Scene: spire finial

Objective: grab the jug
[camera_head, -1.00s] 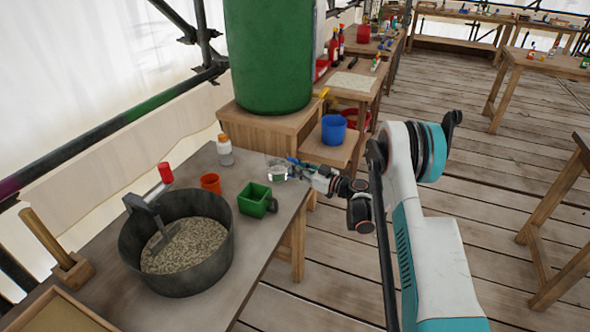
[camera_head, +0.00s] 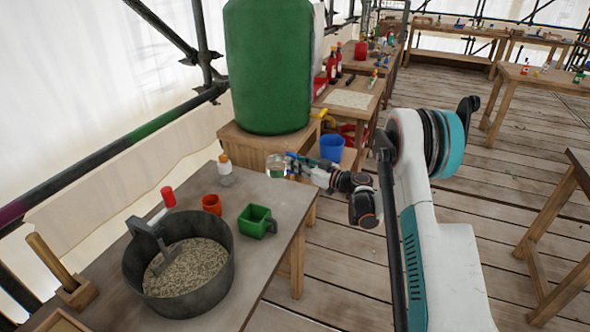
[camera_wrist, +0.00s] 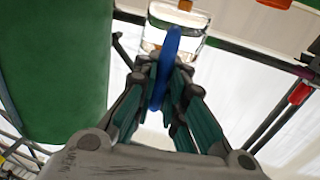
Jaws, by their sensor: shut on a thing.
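A clear jug (camera_head: 276,166) with a blue handle is in my gripper (camera_head: 298,166) near the far right corner of the grey worktable. In the wrist view the jug's see-through body (camera_wrist: 178,22) is at the top, and its blue handle (camera_wrist: 165,62) stands between the closed fingers of my gripper (camera_wrist: 170,78). The jug appears raised above the tabletop.
The worktable (camera_head: 238,190) bears a green box-shaped scoop (camera_head: 257,219), an orange cup (camera_head: 211,203), a white bottle (camera_head: 226,175) and a dark tub of grit (camera_head: 190,272). A large green barrel (camera_head: 268,75) stands behind. A blue bucket (camera_head: 332,147) is to the right.

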